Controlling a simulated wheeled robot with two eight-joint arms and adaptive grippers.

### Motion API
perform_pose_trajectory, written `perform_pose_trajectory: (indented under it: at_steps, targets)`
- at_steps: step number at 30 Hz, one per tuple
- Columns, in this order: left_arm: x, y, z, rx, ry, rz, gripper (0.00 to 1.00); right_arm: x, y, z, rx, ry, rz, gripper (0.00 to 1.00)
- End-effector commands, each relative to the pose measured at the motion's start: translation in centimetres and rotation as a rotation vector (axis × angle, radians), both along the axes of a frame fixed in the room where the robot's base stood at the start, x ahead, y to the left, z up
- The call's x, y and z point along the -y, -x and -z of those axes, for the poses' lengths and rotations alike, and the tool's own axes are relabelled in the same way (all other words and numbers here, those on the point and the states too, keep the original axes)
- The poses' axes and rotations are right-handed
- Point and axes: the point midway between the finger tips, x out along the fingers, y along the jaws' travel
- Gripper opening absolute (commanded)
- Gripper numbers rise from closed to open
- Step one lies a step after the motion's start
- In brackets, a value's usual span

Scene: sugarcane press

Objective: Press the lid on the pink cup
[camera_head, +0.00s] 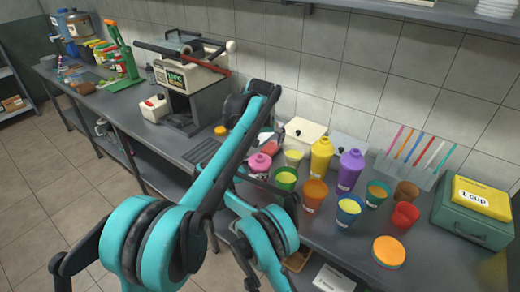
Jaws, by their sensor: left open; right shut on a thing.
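The pink cup (260,161) stands near the left end of the group of cups on the counter. Its pink top shows; its lower part is hidden behind my arm. My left gripper (271,139) is open, just above and behind the pink top, beside a reddish-pink round piece (271,148). I cannot tell whether it touches either. My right gripper (259,178) is low at the pink cup and shut on it, largely covered by the teal arm links. Whether the lid sits fully down cannot be told.
The press (188,90) stands left. A straw rack (415,160) and green box (470,215) are at right.

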Motion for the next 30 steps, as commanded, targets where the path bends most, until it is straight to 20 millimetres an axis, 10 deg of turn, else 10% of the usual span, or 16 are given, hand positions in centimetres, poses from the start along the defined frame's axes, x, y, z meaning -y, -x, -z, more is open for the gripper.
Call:
perform_pose_trajectory:
  at_steps: [11,12,15,30]
  targets:
    - [0.0,0.3,-0.7,0.001,0.001,0.000,1.00,0.0,0.0,0.0,0.000,0.000,0.001,0.12]
    - [0.0,0.3,-0.7,0.001,0.001,0.000,1.00,0.0,0.0,0.0,0.000,0.000,0.001,0.69]
    - [0.0,0.3,-0.7,0.001,0.001,0.000,1.00,0.0,0.0,0.0,0.000,0.000,0.000,0.88]
    - [0.0,0.3,-0.7,0.001,0.001,0.000,1.00,-1.8,1.1,-0.8,-0.001,0.001,-0.003,0.88]
